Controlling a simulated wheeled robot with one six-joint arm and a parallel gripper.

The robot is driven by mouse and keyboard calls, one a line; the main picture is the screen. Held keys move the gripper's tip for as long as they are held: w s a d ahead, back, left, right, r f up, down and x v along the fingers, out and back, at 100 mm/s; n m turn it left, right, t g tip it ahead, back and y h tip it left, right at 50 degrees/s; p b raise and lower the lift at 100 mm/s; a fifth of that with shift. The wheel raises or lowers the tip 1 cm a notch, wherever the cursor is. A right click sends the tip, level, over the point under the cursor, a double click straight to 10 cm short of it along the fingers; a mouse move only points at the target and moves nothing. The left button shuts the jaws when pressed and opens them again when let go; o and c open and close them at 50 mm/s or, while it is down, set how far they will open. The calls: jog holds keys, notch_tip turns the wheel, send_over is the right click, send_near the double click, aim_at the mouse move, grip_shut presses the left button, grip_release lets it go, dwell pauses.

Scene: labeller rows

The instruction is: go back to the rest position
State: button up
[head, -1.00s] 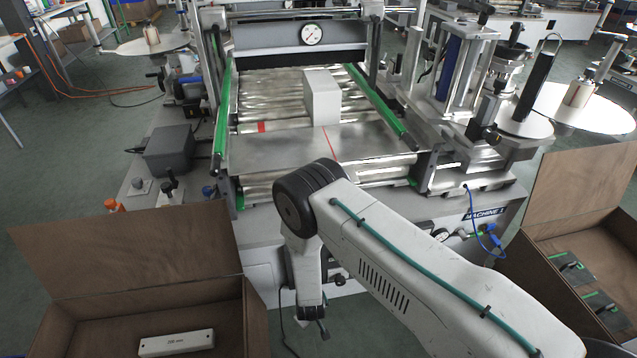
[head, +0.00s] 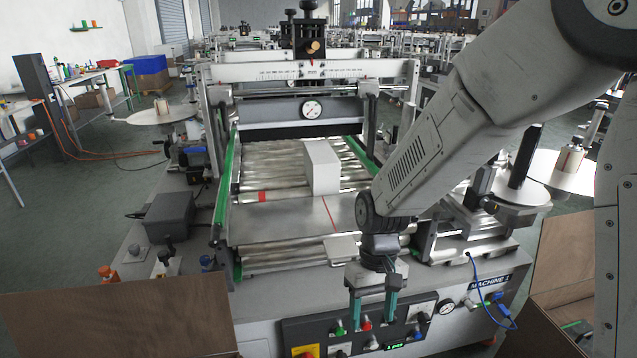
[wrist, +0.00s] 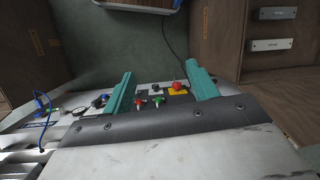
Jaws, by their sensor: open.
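My gripper (head: 373,310) hangs from my folded arm in front of the machine (head: 462,268), pointing down. Its two teal fingers are apart with nothing between them. In the wrist view my gripper (wrist: 160,85) shows the same open gap, with the control panel's coloured knobs visible beyond it. The panel (head: 310,330) is on the machine's front, behind and below the fingers in the head view. A white box (head: 321,168) stands upright on the machine's roller bed, beyond my gripper and apart from it.
An open brown box (head: 115,310) stands at the lower left and another (head: 560,255) at the right. In the wrist view, labelled bars (wrist: 272,45) lie in a brown box. A grey unit (head: 163,215) sits on the machine's left side. Floor shows at the far left.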

jog(key=s+d+r+m+t, duration=0.2)
jog(key=s+d+r, duration=0.6)
jog(key=r, duration=0.2)
jog(key=s+d+r+m+t, duration=0.1)
jog(key=s+d+r+t, duration=0.1)
jog(key=s+d+r, duration=0.6)
jog(key=shift+s+r+m+t, duration=0.35)
jog(key=shift+r+m+t, duration=0.05)
jog(key=shift+r, duration=1.1)
